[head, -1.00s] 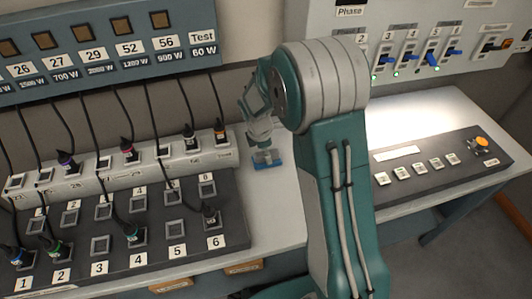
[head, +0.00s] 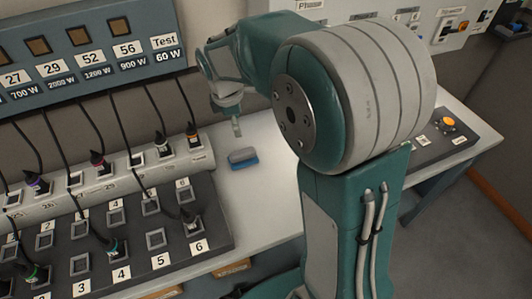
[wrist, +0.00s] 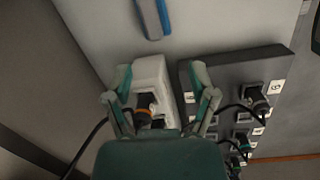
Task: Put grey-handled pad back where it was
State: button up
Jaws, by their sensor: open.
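The grey-handled pad (head: 243,159) has a grey top and a blue base. It lies on the white bench top just right of the socket panels. It also shows at the top edge of the wrist view (wrist: 152,18), partly cut off. My gripper (head: 237,130) is above and slightly behind the pad, pointing down and apart from it. In the wrist view my gripper (wrist: 161,88) has its fingers spread with nothing held, and the pad lies beyond the fingertips.
The white socket strip (head: 105,181) with plugged cables and the dark numbered panel (head: 130,230) stand left of the pad. A control desk with an orange button (head: 448,125) is at the right. Bare bench (head: 272,190) surrounds the pad's right side.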

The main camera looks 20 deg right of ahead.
jog(key=s+r+m+t, duration=0.2)
jog(key=s+r+m, duration=0.2)
jog(key=s+m, duration=0.3)
jog(key=s+d+r+m+t+y, duration=0.1)
jog(key=s+r+m+t, duration=0.2)
jog(key=s+m, duration=0.5)
jog(key=s+r, duration=0.1)
jog(key=s, duration=0.6)
jog(key=shift+s+d+r+m, duration=0.15)
jog(key=shift+d+r+m, duration=0.05)
jog(key=shift+d+m, duration=0.1)
